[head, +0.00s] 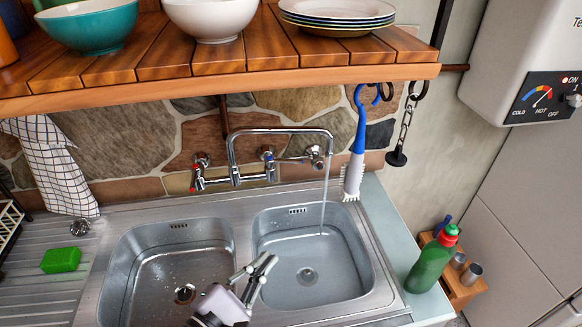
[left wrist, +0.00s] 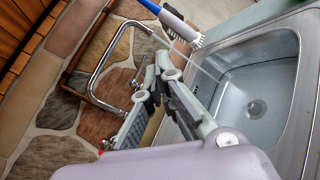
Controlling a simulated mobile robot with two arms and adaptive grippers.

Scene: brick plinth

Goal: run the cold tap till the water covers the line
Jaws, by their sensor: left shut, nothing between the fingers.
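A chrome mixer tap (head: 280,131) is on the stone wall, with a red-marked handle (head: 198,178) at left and a blue-marked cold handle (head: 267,155) right of it. A thin stream of water (head: 323,200) falls from the spout into the right basin (head: 345,262); it also shows in the left wrist view (left wrist: 203,70). The basin floor and grey drain (head: 307,276) show clearly. I cannot make out a line or the water's depth. My left gripper (head: 268,262) is shut and empty, over the divider and front part of the right basin, apart from the tap. My right gripper is out of view.
A blue-and-white brush (head: 355,160) hangs right of the spout. A wooden shelf (head: 230,75) with bowls and plates overhangs the tap. A green bottle (head: 432,262) stands at right, a green sponge (head: 61,260) on the left drainer. The left basin (head: 150,275) is clear.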

